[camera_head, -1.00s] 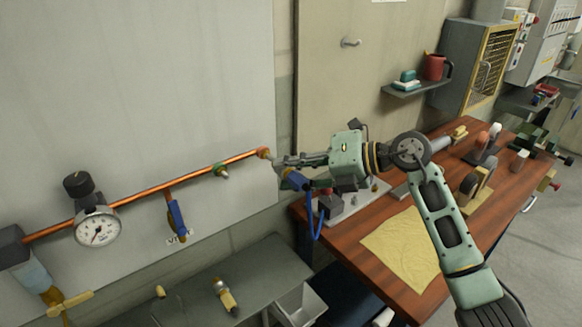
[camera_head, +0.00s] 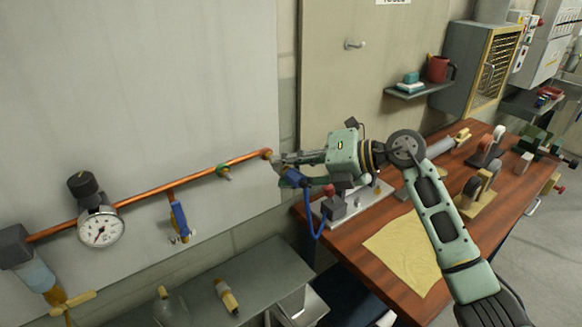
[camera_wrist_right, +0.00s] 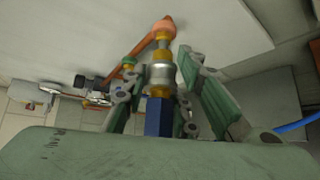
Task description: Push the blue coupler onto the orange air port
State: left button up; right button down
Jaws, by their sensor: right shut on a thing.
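The blue coupler (camera_head: 295,179) is in my right gripper (camera_head: 279,161), at the right end of the copper pipe. In the right wrist view the coupler shows a blue body (camera_wrist_right: 158,116) with brass and silver parts above it, between the two green fingers of the right gripper (camera_wrist_right: 166,80). The orange air port (camera_wrist_right: 164,27) is at the pipe's end, in line with the coupler's front. It also shows in the head view (camera_head: 267,154). The coupler's front is at the port, but I cannot tell how far it is on. My left gripper is out of view.
A blue hose (camera_head: 316,222) hangs from the coupler. A pressure gauge (camera_head: 101,228) and a blue-handled valve (camera_head: 179,219) are on the pipe. A grey shelf (camera_head: 255,268) is below. A wooden bench (camera_head: 352,240) with a yellow cloth (camera_head: 402,252) stands right.

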jog(key=shift+w+a, duration=0.4)
jog(key=shift+w, duration=0.15)
jog(key=c, duration=1.3)
grip_release()
jog(key=shift+c, duration=0.2)
jog(key=v, duration=1.2)
